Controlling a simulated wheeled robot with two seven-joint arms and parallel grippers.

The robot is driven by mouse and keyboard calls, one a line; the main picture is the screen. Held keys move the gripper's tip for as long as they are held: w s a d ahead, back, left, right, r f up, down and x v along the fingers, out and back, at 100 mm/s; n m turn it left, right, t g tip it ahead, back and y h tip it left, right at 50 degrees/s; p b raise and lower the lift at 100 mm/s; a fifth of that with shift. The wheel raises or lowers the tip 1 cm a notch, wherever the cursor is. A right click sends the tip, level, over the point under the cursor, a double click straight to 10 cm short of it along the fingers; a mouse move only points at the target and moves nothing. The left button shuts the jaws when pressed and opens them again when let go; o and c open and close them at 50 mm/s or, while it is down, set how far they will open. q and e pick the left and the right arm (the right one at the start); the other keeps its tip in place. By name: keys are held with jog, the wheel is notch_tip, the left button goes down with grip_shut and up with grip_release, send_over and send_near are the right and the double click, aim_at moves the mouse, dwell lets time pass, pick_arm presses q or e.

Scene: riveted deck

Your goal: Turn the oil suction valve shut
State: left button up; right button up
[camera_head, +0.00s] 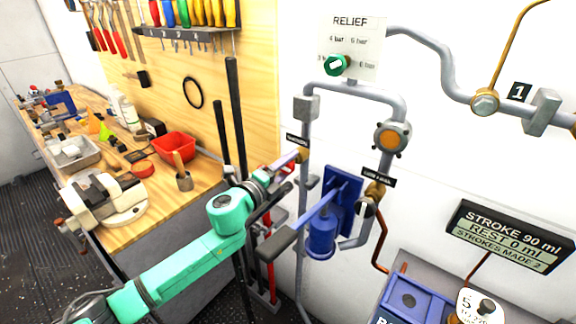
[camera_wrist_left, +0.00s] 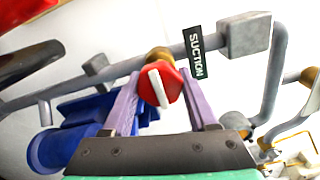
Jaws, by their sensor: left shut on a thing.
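The oil suction valve has a red knob (camera_wrist_left: 161,86) with a white bar, on a brass fitting on the grey pipe. A black SUCTION label (camera_wrist_left: 196,52) is beside it in the left wrist view. The white bar stands nearly upright there, across the pipe's run. My left gripper (camera_wrist_left: 160,96) is shut on the red knob, with a purple finger on each side. In the head view my left gripper (camera_head: 290,161) reaches the valve below its small black label (camera_head: 297,140), and the knob is mostly hidden. My right gripper is not in view.
A blue pump (camera_head: 322,232) with a long lever stands just right of my left arm. A green relief knob (camera_head: 336,65) and an orange-centred gauge or fitting (camera_head: 391,138) are above. A display (camera_head: 508,236) reads STROKES MADE 2. A cluttered workbench (camera_head: 128,232) is at left.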

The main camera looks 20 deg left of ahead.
pick_arm(q)
jog(key=shift+f, duration=0.15)
jog(key=o, duration=1.4)
jog(key=shift+s, duration=0.1)
jog(key=b+v, duration=0.5)
jog(key=v, duration=0.9)
jog(key=shift+s, duration=0.25)
